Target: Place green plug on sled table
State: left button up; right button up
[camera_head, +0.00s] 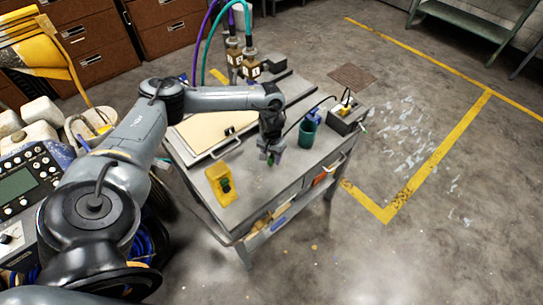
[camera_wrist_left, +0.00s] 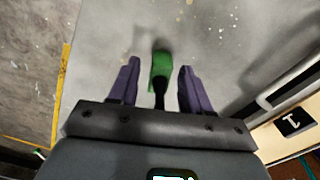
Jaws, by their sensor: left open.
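The green plug (camera_wrist_left: 161,65) has a green body and a dark end. In the left wrist view it sits between the two purple fingers of my left gripper (camera_wrist_left: 158,82), with a gap on each side. In the head view my left gripper (camera_head: 270,155) is over the front part of the grey sled table (camera_head: 260,190), open, with a bit of the green plug (camera_head: 275,158) showing at its fingertips. The plug appears to rest on the table top, though the contact is hard to see. My right gripper is not in view.
A pale panel with a handle (camera_head: 226,148) lies behind. The front table top has free room.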

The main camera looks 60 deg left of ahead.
pick_arm(q)
jog(key=shift+r, duration=0.1)
notch_tip(320, 180, up, 11)
jog(key=p, duration=0.3)
jog(key=shift+w+d+r+p, duration=0.1)
jog(key=shift+r+p, duration=0.25)
jog(key=shift+p, duration=0.1)
jog(key=w+d+f+m+t+h, duration=0.15)
jog(key=d+f+m, duration=0.25)
jog(key=d, duration=0.7)
jog(key=w+d+f+m+t, duration=0.25)
jog(key=d+f+m, duration=0.2)
jog(key=d, duration=0.55)
jog(key=s+d+r+m+t+h, duration=0.1)
jog(key=d+m, duration=0.1)
jog(key=d, duration=0.7)
jog(key=s+d+r+m+t+h, duration=0.1)
jog(key=d+r+m+h, duration=0.1)
jog(key=d, duration=0.6)
jog(key=s+d+r+t+y, duration=0.1)
jog(key=s+d+r+t, duration=0.1)
jog(key=s+r, duration=0.1)
jog(key=s+a+n+g+y, duration=0.3)
jog(key=s+a, duration=0.8)
jog(key=s, duration=0.4)
jog(key=shift+f+n+g, duration=0.35)
jog(key=shift+f+g, duration=0.1)
jog(key=shift+g, duration=0.25)
